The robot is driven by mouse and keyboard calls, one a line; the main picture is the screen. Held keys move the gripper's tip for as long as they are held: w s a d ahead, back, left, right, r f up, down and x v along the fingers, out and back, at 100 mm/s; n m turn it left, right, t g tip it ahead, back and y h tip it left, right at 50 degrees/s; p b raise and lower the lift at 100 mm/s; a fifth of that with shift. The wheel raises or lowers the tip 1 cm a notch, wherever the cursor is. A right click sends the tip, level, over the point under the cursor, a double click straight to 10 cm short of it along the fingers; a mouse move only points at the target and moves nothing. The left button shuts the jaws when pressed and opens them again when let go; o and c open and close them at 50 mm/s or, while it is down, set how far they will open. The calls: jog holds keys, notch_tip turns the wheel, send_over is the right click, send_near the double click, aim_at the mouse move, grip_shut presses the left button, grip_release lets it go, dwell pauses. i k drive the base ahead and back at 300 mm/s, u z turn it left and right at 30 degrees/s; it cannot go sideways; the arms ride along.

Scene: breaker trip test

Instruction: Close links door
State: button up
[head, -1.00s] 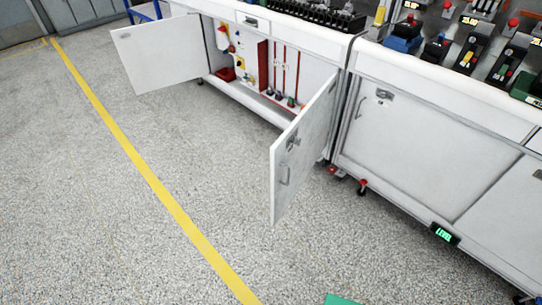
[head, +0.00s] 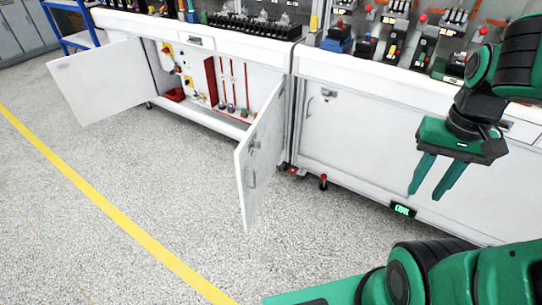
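A white cabinet under the bench stands with both its doors swung open. Its left door (head: 100,82) sticks out to the left, and its right door (head: 262,155) sticks out towards me, with a lock and a handle (head: 251,179) on its face. I cannot tell which of them is the links door. My green gripper (head: 428,194) is at the right, its two fingers apart and pointing down, with nothing between them. It is in front of the closed cabinet on the right, well apart from both open doors.
Inside the open cabinet are a red panel (head: 211,80), red rods and a red bin (head: 174,95). The closed cabinet (head: 345,135) stands to the right, with red-topped feet (head: 323,182) below. The speckled floor (head: 165,195) with its yellow line (head: 95,207) is clear.

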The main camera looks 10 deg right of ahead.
aim_at(255, 168)
jog(key=u, duration=0.1)
jog(key=i, duration=1)
jog(key=z, duration=0.65)
jog(key=k, duration=0.4)
jog(key=u, duration=0.3)
